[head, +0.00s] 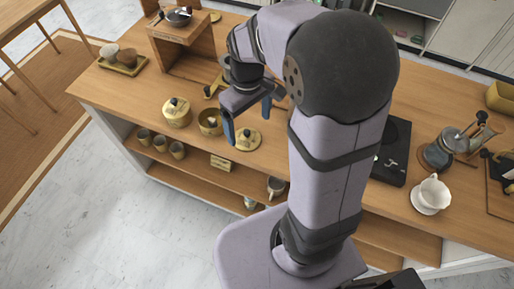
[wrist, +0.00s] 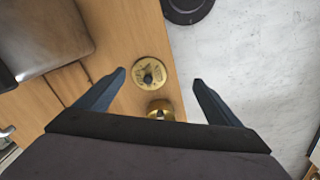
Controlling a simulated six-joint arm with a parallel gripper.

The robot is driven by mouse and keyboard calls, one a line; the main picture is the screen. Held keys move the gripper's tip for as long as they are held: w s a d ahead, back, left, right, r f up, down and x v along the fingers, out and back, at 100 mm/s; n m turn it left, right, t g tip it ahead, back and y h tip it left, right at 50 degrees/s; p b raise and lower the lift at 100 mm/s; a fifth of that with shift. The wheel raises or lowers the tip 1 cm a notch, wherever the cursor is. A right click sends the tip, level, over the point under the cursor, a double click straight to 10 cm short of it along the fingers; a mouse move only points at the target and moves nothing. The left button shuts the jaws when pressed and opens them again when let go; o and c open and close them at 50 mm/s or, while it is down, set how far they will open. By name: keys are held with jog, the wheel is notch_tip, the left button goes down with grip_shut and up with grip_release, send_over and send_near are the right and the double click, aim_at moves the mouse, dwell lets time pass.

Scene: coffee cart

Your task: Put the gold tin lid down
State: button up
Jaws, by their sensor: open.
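The gold tin lid (head: 247,138) with its dark knob lies flat on the wooden counter near the front edge, to the right of an open gold tin (head: 210,122). My gripper (head: 247,130) is open and empty above the lid. In the wrist view, the lid (wrist: 149,73) shows between and beyond the open fingers (wrist: 159,76), nearer the left finger. The open tin (wrist: 160,108) is partly hidden by the gripper body in that view. A second gold tin (head: 176,112) stands to the left with a knobbed lid on it.
A wooden stand (head: 185,45) is behind the tins, and a tray with cups (head: 122,66) is at the far left. A dark scale (head: 392,155), a glass carafe (head: 440,152) and a white dripper (head: 431,193) are on the right. Small cups (head: 160,143) stand on the shelf below.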

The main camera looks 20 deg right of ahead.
jog(key=s+a+f+m, duration=0.1)
jog(key=s+f+m, duration=0.2)
jog(key=s, duration=0.7)
jog(key=shift+s+a+f+m, duration=0.2)
jog(key=shift+s+f+m, duration=0.15)
jog(key=shift+m, duration=0.25)
